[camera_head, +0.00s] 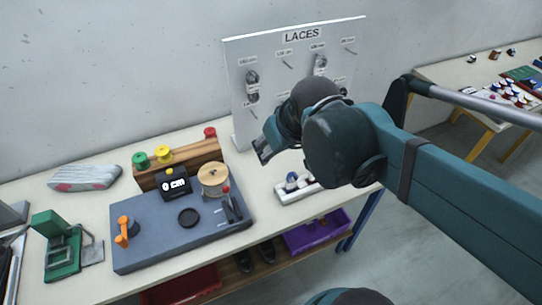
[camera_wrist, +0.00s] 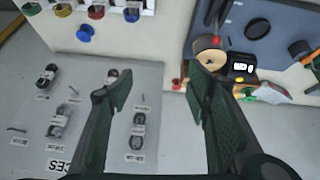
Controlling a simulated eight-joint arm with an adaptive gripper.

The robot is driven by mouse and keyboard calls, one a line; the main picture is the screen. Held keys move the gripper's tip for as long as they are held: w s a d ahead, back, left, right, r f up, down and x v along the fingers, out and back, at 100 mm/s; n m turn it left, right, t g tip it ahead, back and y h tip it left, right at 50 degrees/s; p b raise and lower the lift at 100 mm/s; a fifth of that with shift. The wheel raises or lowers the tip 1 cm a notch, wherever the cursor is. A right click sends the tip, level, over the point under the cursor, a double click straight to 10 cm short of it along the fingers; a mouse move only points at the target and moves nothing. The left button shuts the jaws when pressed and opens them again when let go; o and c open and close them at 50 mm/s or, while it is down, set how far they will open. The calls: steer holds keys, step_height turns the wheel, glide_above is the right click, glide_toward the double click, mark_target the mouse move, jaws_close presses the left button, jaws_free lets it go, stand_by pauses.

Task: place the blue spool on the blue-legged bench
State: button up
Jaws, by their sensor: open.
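The blue spool (camera_wrist: 85,33) stands on the pale top of the blue-legged bench (camera_head: 138,287), close beside a white tray (camera_head: 299,194), on the tray's side toward the laces board. In the head view the blue spool (camera_head: 292,177) is small and partly hard to make out. A blue leg (camera_head: 362,221) shows at the bench's right end. My gripper (camera_head: 263,150) is open and empty above the bench, in front of the laces board. In the wrist view its fingers (camera_wrist: 165,75) are spread, with the spool off to the upper left, not between them.
A laces board (camera_head: 286,58) stands at the bench's back. A grey station (camera_head: 160,232) with a cork-coloured reel (camera_head: 213,178) and a wooden rack (camera_head: 190,164) of spools fill the middle. A yellow-legged bench (camera_head: 443,74) stands at right. A purple bin (camera_head: 317,232) sits below.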

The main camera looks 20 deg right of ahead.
steer(key=shift+m+t, duration=0.4)
steer(key=shift+t, duration=0.1)
steer(key=shift+s+a+f, duration=0.15)
steer(key=shift+s+a, duration=0.5)
steer(key=shift+s, duration=0.25)
steer(key=shift+s+a+f, duration=0.1)
steer(key=shift+s+a, duration=0.55)
steer(key=shift+s, duration=0.2)
